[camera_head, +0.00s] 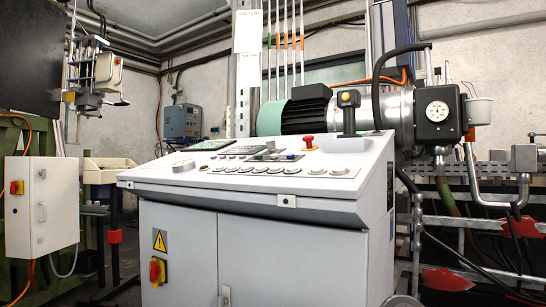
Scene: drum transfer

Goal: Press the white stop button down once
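The grey control console (270,207) stands in the middle of the view. A row of small round light-coloured buttons (260,170) runs along the front of its sloping top. Two whitish round buttons, one (317,172) and another (340,171), sit at the right end of this row. Which one is the white stop button I cannot tell, as any labels are too small to read. My gripper is not in view, and nothing is seen touching the buttons.
A red mushroom knob (309,140) and a black lever with a yellow top (348,112) rise from the console's back right. A motor (306,110) and a gauge (437,111) stand behind. A white switch box (41,208) is at left. The space above the button row looks clear.

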